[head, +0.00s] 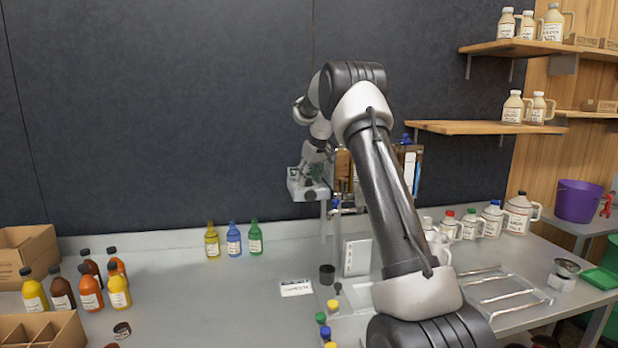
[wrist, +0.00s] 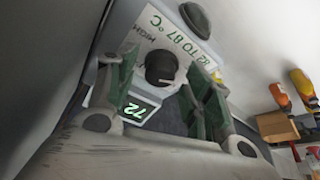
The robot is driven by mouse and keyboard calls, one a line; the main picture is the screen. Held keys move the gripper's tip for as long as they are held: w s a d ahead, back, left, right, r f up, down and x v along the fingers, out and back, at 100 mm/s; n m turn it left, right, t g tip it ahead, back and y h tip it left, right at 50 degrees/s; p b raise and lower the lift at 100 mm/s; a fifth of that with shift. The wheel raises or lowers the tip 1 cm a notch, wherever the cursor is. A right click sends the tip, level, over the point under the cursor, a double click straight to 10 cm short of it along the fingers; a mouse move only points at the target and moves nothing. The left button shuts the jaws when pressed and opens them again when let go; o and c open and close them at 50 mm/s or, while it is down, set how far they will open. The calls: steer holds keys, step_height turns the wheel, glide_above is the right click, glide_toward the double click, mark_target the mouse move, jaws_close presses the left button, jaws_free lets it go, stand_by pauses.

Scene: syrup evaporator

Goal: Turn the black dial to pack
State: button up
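The black dial (wrist: 160,67) is a round knob on the pale face of a control box (wrist: 120,20) in the wrist view. The face carries the words "HIGH" and "82 TO 87 °C"; no "pack" mark is readable. A lit display (wrist: 132,108) reads 72 in green. My gripper (wrist: 164,66) is open, with one green-padded finger on each side of the dial and a visible gap to it. In the head view the control box (head: 296,188) is a small pale unit on a post, with my gripper (head: 316,172) right at it.
A dark round knob (wrist: 195,19) sits on the box beyond the dial. Below the box in the head view are a black cup (head: 327,275) and a white card (head: 296,288). Bottles (head: 234,240) stand along the wall.

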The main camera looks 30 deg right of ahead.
steer(key=c, duration=1)
